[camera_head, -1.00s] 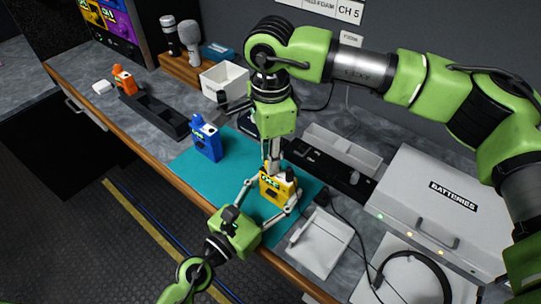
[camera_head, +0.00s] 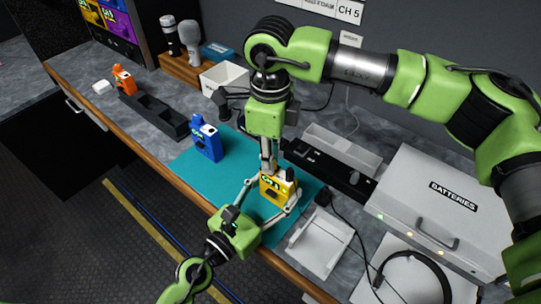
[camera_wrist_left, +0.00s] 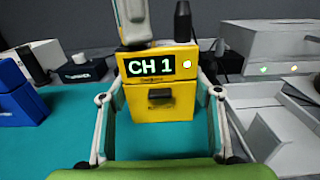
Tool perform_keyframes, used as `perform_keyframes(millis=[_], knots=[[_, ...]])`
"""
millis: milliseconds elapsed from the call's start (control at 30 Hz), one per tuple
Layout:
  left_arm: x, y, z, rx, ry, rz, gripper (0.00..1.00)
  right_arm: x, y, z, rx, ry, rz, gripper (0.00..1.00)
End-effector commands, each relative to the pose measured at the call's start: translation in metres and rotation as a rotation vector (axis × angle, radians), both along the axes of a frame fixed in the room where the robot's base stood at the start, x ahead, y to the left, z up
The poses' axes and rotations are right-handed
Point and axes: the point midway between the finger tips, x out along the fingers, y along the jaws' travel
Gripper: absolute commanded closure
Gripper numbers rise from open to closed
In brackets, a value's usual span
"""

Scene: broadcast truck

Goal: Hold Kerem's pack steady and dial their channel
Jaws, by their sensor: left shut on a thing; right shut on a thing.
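The yellow pack (camera_head: 277,190) stands upright on the teal mat (camera_head: 182,161). It also shows in the left wrist view (camera_wrist_left: 160,102), where its screen reads CH 1 beside a small lit dot, with a black antenna at its right. My left gripper (camera_head: 268,202) is shut on the sides of the pack, one finger on each side. My right gripper (camera_head: 268,170) comes down from above and is shut at the left part of the pack's top. Its fingertips (camera_wrist_left: 137,42) hide the knob there. A blue pack (camera_head: 207,146) stands on the mat to the left.
An orange pack (camera_head: 124,80) stands by a long black rack (camera_head: 160,119) at the left. A white open tray (camera_head: 320,247) lies right of the mat, near the front edge. A batteries case (camera_head: 440,205) and headset (camera_head: 415,258) fill the right.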

Motion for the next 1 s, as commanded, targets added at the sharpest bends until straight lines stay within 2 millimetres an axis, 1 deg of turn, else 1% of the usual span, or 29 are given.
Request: perform_keyframes(millis=[600,800,1000], knots=[[0.0,0.0,0.0002,0.001,-0.001,0.0,0.69,0.0004,-0.0002,0.0003,-0.001,0.0,-0.583,1.0],[0.0,0.0,0.0002,0.001,-0.001,0.0,0.69,0.0005,-0.0003,0.0003,-0.001,0.0,-0.744,1.0],[-0.0001,-0.0001,0.0002,0.001,-0.001,0.0,0.69,0.0006,-0.0005,0.0004,-0.001,0.0,-0.864,1.0]])
